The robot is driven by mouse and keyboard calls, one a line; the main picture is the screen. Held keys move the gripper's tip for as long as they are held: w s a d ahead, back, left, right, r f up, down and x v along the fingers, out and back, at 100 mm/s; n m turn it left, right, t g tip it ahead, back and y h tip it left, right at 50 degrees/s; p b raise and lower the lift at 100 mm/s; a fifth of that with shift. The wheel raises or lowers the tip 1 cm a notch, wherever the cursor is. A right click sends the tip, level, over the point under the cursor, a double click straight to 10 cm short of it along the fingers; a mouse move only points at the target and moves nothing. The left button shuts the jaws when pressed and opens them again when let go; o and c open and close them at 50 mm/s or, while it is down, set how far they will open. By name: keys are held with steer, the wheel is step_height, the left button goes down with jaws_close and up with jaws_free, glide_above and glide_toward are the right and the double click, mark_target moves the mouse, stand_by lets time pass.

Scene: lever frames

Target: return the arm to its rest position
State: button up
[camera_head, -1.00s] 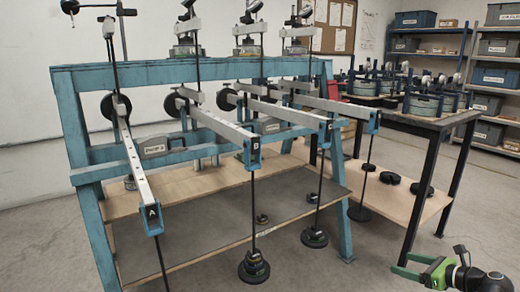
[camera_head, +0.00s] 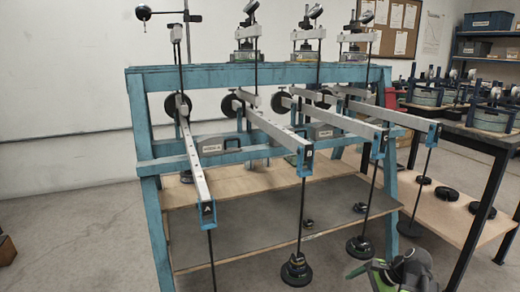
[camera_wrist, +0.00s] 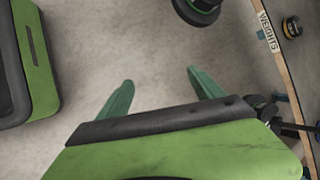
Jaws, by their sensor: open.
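My gripper (camera_head: 362,271) shows at the bottom right of the head view, low in front of the lever frame. In the wrist view its two green fingers (camera_wrist: 159,90) stand apart with only bare floor between them. It is open and empty. The blue lever frame (camera_head: 250,57) stands ahead with several grey lever arms. A hanging stack of black weights (camera_head: 296,271) is left of my gripper. Another stack of weights (camera_head: 360,248) hangs just behind it in the head view. Part of a black weight (camera_wrist: 197,10) shows at the top of the wrist view.
A wooden shelf edge labelled WEIGHTS (camera_wrist: 269,32) runs along the wrist view's right side. A black-legged table (camera_head: 482,205) stands at right, with blue shelving (camera_head: 462,70) behind. The floor (camera_head: 70,225) at left is clear apart from a brown object at the edge.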

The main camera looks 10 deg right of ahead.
steer(key=a+f+n+g+h+p, duration=0.1)
steer(key=a+n+g+h+p, duration=0.35)
steer(key=a+n, duration=1.65)
step_height(320, 180, up, 38)
steer(key=a+m+p, duration=0.2)
steer(key=m+p, duration=0.1)
steer(key=p, duration=3.2)
steer(key=shift+a+f+m+h+p, duration=0.25)
steer(key=shift+m+h+p, duration=0.05)
steer(key=shift+h+p, duration=0.15)
